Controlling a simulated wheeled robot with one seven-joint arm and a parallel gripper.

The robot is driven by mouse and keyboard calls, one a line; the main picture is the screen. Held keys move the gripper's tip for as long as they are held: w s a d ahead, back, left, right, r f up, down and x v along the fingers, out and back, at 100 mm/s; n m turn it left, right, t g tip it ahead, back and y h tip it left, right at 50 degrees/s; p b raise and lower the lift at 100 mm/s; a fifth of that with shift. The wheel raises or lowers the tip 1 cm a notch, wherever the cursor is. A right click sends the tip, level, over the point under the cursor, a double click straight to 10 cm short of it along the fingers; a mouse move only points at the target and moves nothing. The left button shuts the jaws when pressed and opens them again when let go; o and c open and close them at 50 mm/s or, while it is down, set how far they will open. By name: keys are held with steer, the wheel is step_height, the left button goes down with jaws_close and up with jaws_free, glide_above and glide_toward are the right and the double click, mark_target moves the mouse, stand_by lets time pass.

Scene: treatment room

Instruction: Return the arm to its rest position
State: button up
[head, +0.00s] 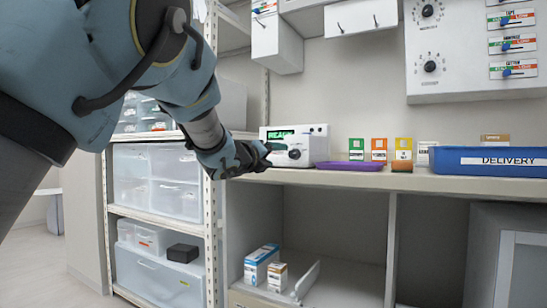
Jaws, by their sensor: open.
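My arm reaches in from the upper left of the head view, in blue-grey and black. My gripper (262,158) is at its end, just left of the white device (310,146) with a lit green display on the counter. The gap between fingertips and device is hard to judge. The fingers look small and dark here, and I see nothing held in them.
The counter (340,179) holds a purple tray (349,166), several small coloured boxes (379,149) and a blue delivery bin (490,161). A shelf rack with clear bins (150,180) stands left, close to the arm. Cabinets (277,42) hang above. Boxes (262,264) lie in the lower compartment.

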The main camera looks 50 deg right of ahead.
stand_by(0.3)
steer(key=w+a+f+n+t+y, duration=0.2)
steer(key=w+a+f+n, duration=0.15)
steer(key=w+a, duration=0.3)
steer(key=w+a+f+n+t+y, duration=0.2)
steer(key=w+a+f+n, duration=0.1)
steer(key=w+a+n, duration=0.3)
steer(key=w+a+f+n+t+y, duration=0.1)
steer(key=w+a+f+n+y, duration=0.3)
steer(key=a, duration=0.6)
steer(key=w+a+f+n+y, duration=0.3)
steer(key=w+a+f+n, duration=0.1)
steer(key=a+f+n, duration=0.4)
steer(key=s+a+f+n+g+y, duration=0.1)
steer(key=a+f+n+y, duration=0.3)
steer(key=a, duration=0.8)
steer(key=s+a+f+n+g+y, duration=0.1)
steer(key=s+a+f+n+g, duration=0.1)
steer(key=s+a+f+n, duration=0.4)
steer(key=s+a+f+n+g, duration=0.1)
steer(key=s+a+n+g, duration=0.25)
steer(key=s+a, duration=0.4)
steer(key=s+a+f+n+g+y, duration=0.1)
steer(key=s+a+f+n, duration=0.3)
steer(key=s+a+n, duration=0.25)
step_height(320, 180, up, 34)
steer(key=p, duration=3.4)
steer(key=shift+a+r, duration=0.2)
steer(key=shift+a, duration=0.25)
steer(key=shift+m+g, duration=0.25)
